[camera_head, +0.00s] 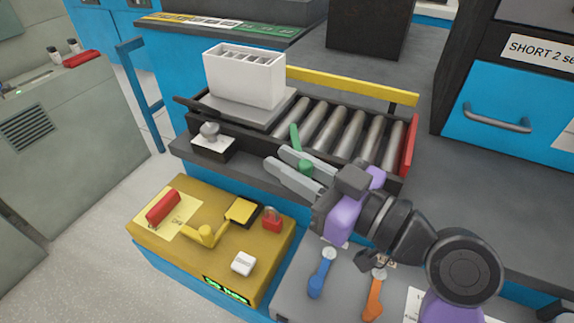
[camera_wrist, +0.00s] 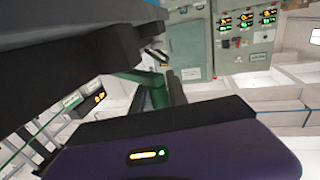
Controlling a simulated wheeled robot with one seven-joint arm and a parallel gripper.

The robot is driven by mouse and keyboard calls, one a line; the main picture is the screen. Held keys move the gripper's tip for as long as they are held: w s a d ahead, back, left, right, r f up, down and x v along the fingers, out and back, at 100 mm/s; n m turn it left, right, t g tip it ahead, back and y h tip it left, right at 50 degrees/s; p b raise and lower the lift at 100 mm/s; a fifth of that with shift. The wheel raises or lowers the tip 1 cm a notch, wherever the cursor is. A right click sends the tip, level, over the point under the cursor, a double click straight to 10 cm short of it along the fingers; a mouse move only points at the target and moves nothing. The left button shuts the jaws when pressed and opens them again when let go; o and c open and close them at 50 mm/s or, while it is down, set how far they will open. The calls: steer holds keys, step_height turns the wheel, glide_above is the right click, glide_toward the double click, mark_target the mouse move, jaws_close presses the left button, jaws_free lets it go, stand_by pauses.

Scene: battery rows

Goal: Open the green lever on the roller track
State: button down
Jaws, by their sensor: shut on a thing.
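The green lever (camera_head: 295,137) stands up at the front side of the roller track (camera_head: 330,128), tilted slightly to the left at its top. A lower green part (camera_head: 305,166) shows by my fingers. My gripper (camera_head: 279,159) reaches in from the lower right, its two grey fingers shut on the green lever. In the wrist view the green lever (camera_wrist: 156,92) shows between the dark fingers, partly hidden by them.
A white slotted box (camera_head: 245,78) sits on a grey plate at the track's left. A red stop (camera_head: 409,146) stands at its right end. A yellow panel (camera_head: 170,232) with a red handle, yellow lever and padlock lies front left. Blue (camera_head: 318,279) and orange (camera_head: 373,296) levers lie below my arm.

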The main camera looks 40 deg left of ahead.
steer(key=c, duration=1.3)
jaws_free()
steer(key=shift+d, duration=0.1)
steer(key=d, duration=0.7)
steer(key=shift+d, duration=0.3)
steer(key=shift+c, duration=0.4)
